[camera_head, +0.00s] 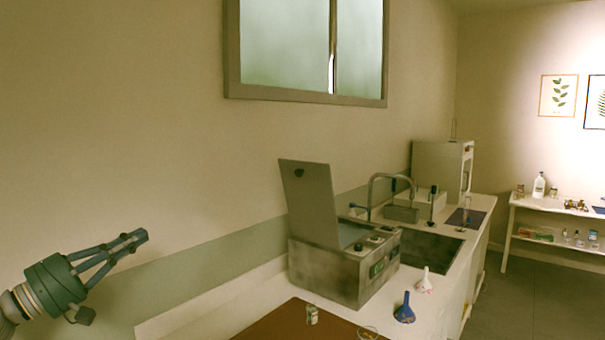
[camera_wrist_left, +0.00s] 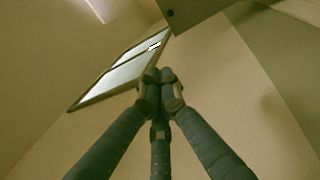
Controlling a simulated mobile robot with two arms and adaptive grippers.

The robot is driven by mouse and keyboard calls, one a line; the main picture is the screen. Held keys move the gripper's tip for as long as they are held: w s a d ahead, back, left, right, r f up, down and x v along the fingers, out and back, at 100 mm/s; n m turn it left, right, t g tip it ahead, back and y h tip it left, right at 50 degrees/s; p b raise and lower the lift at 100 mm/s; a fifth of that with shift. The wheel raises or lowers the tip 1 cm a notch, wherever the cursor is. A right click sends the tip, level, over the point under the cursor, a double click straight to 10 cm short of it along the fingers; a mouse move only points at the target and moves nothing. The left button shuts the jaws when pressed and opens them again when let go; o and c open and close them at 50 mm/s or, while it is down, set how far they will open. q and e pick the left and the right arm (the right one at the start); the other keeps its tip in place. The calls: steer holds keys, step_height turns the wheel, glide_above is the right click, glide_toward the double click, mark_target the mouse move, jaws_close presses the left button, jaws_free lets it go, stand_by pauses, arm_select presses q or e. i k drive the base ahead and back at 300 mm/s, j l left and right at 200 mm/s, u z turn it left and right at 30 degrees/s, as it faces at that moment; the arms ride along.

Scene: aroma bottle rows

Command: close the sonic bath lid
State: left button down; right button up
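The sonic bath (camera_head: 325,274) is a grey metal box with a control panel on the counter. Its lid (camera_head: 312,205) stands up, open, leaning slightly toward the wall, with a dark round knob near its top. Part of the lid also shows at the top of the left wrist view (camera_wrist_left: 192,8). My left gripper (camera_head: 141,237) is to the left of the bath, apart from the lid, pointing right. Its fingers meet at the tips in the left wrist view (camera_wrist_left: 159,78), with nothing between them. My right gripper is not in view.
A brown mat (camera_head: 285,323) with a small jar (camera_head: 312,314) lies in front of the bath. A blue funnel (camera_head: 404,309) and a white funnel (camera_head: 425,281) stand to its right. A sink (camera_head: 430,248) with a faucet (camera_head: 371,190) is behind. The wall borders the counter.

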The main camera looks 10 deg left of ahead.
mark_target(308, 189)
steer(key=i+l, duration=0.9)
